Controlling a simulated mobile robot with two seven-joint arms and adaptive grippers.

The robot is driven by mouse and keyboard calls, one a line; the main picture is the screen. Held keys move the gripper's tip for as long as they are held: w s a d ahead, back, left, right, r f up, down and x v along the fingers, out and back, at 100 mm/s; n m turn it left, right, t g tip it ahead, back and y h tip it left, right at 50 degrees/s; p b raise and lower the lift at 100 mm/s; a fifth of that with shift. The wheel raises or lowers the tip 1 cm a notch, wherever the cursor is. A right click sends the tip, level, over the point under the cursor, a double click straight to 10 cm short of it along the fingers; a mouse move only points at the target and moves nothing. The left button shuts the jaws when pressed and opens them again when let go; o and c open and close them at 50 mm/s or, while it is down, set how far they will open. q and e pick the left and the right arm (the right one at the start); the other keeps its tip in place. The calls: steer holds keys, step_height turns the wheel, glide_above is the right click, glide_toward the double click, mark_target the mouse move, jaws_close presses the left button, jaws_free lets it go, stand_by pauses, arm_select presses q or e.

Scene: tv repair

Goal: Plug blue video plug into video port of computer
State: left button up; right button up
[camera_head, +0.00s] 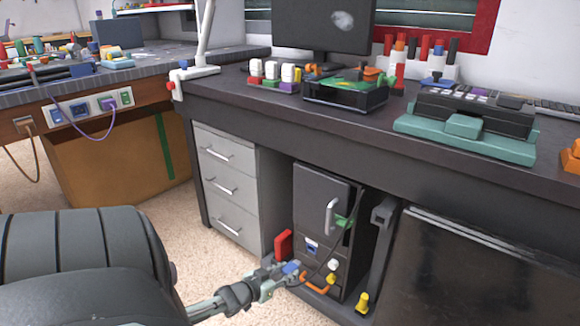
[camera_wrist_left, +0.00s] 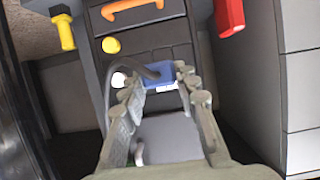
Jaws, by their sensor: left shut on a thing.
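The computer (camera_head: 315,196) is a black tower under the desk. Its front carries a small blue-and-white port (camera_head: 312,246). My left gripper (camera_head: 287,272) is in front of the tower's lower part, shut on the blue video plug (camera_head: 291,268). In the left wrist view, which looks upside down, the blue plug (camera_wrist_left: 160,72) is between the tips of my left gripper (camera_wrist_left: 160,85), with a dark cable curving off it. The plug overlaps the port area there, and its front end is hidden. The head view shows it apart from the port. My right gripper is not in view.
On the tower are a white knob (camera_head: 333,264), a yellow knob (camera_head: 331,279) and an orange handle (camera_head: 315,286). A red object (camera_head: 283,244) stands to its left, beside grey drawers (camera_head: 226,180). A yellow plug (camera_head: 362,302) is at lower right. A dark cable hangs across the tower's front.

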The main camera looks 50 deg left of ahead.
mark_target(297, 261)
arm_select(q)
steer(key=shift+w+a, duration=0.1)
stand_by(0.3)
steer(key=shift+w+a+b, duration=0.2)
steer(key=shift+w+b, duration=0.2)
steer(key=shift+w, duration=0.5)
steer(key=shift+w+a+b, duration=0.25)
steer(key=shift+w+b, duration=0.15)
steer(key=shift+w, duration=0.5)
steer(key=shift+w+a+b, duration=0.2)
steer(key=shift+w+b, duration=0.2)
steer(key=shift+w, duration=0.5)
steer(key=shift+r+p, duration=0.1)
steer(key=shift+p, duration=0.4)
steer(key=shift+w+a+b, duration=0.2)
steer(key=shift+w+b, duration=0.2)
steer(key=shift+w, duration=0.4)
steer(key=shift+w+a+b, duration=0.15)
steer(key=shift+w+b, duration=0.25)
steer(key=shift+w, duration=0.35)
steer(key=o, duration=1.2)
